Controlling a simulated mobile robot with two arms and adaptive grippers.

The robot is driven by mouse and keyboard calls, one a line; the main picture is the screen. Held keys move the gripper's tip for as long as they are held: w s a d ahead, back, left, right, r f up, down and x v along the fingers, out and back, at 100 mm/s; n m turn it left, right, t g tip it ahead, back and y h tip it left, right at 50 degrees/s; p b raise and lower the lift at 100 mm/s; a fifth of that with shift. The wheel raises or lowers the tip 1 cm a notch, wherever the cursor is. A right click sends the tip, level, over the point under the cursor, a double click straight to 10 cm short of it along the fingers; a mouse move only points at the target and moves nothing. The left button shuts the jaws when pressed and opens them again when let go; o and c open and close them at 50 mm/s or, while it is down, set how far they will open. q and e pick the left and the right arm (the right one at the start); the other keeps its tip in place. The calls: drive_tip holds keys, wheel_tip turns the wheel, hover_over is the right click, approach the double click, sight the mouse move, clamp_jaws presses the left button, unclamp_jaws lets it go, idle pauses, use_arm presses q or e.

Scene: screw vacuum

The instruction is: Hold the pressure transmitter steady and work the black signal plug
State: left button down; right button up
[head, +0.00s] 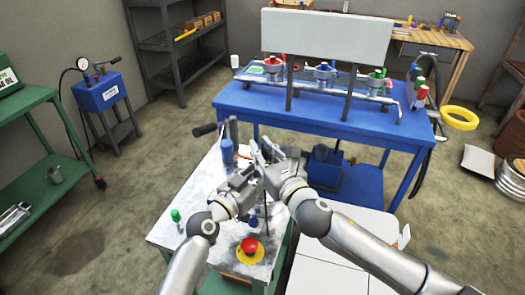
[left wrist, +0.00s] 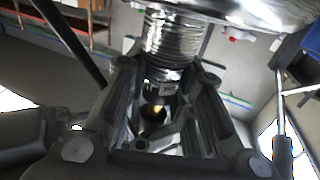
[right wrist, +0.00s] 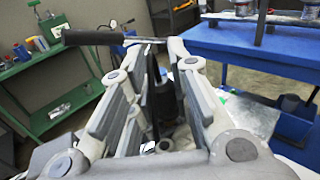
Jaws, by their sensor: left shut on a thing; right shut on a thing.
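In the left wrist view a shiny silver, ribbed body, apparently the pressure transmitter (left wrist: 172,38), stands between the fingertips of my left gripper (left wrist: 168,68). That gripper is shut on it; it is the lower one (head: 246,176) in the head view. My right gripper (head: 262,154) is just above and beside it over the white-topped bench. In the right wrist view the right gripper (right wrist: 160,58) is shut on a dark part, apparently the black signal plug (right wrist: 171,92), mostly hidden between the fingers. Whether plug and transmitter touch is hidden.
A black-handled lever (right wrist: 95,37) reaches close to the right gripper's fingers. A blue cylinder (head: 227,151), a red emergency button (head: 249,246) and a green-topped part (head: 175,216) stand on the white-topped bench (head: 165,236). A blue table (head: 240,99) with valves stands behind.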

use_arm(q)
drive_tip(key=shift+f, duration=0.1)
use_arm(e)
drive_tip(key=shift+f, duration=0.15)
idle(0.4)
drive_tip(key=o, duration=0.9)
drive_tip(key=shift+o, duration=0.2)
drive_tip(key=shift+r, duration=3)
use_arm(q)
drive_tip(key=c, duration=1.2)
unclamp_jaws()
drive_tip(key=shift+o, duration=0.2)
